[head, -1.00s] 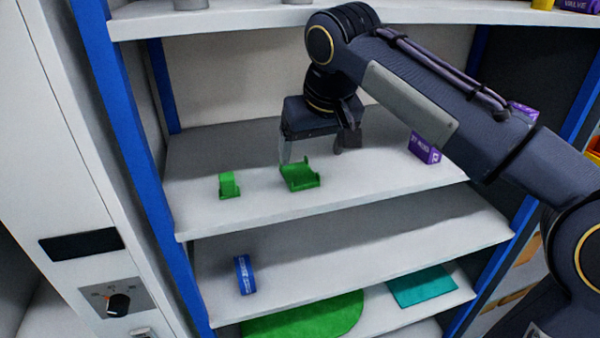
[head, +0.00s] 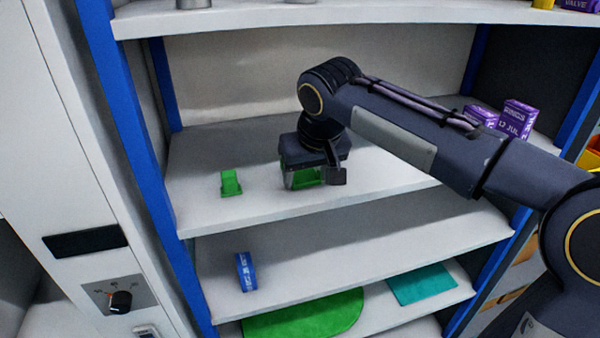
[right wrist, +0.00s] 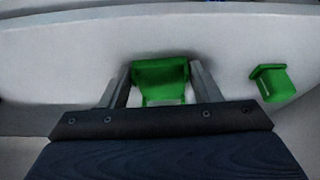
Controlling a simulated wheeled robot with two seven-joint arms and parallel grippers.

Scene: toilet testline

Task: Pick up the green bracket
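The green bracket (head: 306,177) is on the upper white shelf, partly hidden in the head view by my right gripper (head: 312,180). In the right wrist view the bracket (right wrist: 161,80) lies between the two grey fingers of my right gripper (right wrist: 161,84). The fingers are spread, one on each side, close to its edges. I cannot tell whether they touch it. A smaller green piece (head: 230,183) stands to the left on the same shelf, and shows at the right in the right wrist view (right wrist: 272,83). My left gripper is not in view.
Purple boxes (head: 516,119) stand at the right end of the upper shelf (head: 210,215). A green mat (head: 305,315) and a teal mat (head: 421,284) lie lower. Blue posts (head: 125,130) frame the rack.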

